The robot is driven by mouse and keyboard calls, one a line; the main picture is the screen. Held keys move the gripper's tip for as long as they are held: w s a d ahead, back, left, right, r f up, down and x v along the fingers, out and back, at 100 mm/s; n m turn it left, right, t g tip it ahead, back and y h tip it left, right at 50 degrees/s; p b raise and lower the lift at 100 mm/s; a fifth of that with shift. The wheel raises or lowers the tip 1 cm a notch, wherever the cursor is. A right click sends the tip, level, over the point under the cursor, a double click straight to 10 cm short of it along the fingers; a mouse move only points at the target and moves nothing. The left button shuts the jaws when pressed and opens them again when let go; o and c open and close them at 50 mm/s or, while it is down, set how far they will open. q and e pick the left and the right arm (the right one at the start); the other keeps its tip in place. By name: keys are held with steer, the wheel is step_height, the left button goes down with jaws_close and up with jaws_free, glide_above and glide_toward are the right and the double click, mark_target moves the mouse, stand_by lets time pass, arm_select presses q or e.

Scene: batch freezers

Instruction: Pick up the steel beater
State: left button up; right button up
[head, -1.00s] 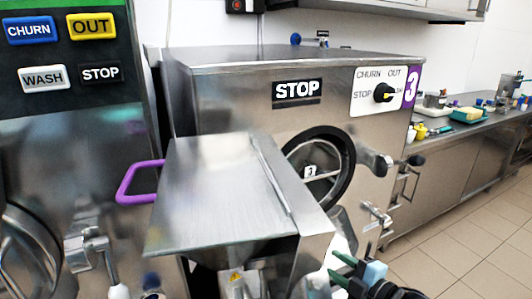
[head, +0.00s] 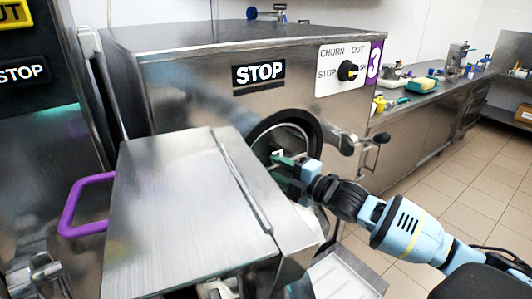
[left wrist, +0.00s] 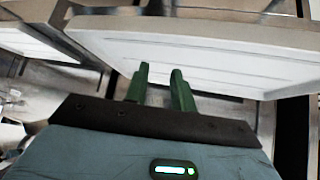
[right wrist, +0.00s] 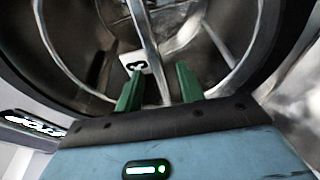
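The steel beater (right wrist: 143,22) sits inside the round, dark-rimmed barrel opening (head: 262,127) of the machine marked 3. Its bars and curved frame fill the right wrist view, with a small white marked plate (right wrist: 134,62) near the centre. My right gripper (head: 280,162) reaches into the mouth of the opening. In the right wrist view its green fingers (right wrist: 160,72) stand apart, with a steel bar showing between and beyond them; contact cannot be told. The hopper lid hides part of the beater in the head view. My left gripper (left wrist: 160,70) is open and empty near pale panels.
A black-handled latch (head: 372,143) projects right of the opening. A counter with small items (head: 425,88) runs along the right wall beside clear floor.

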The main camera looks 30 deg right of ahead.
mark_target(269, 163)
steer(key=shift+w+a+r, duration=0.15)
steer(key=shift+w, duration=0.25)
steer(key=shift+x, duration=2.2)
jaws_close()
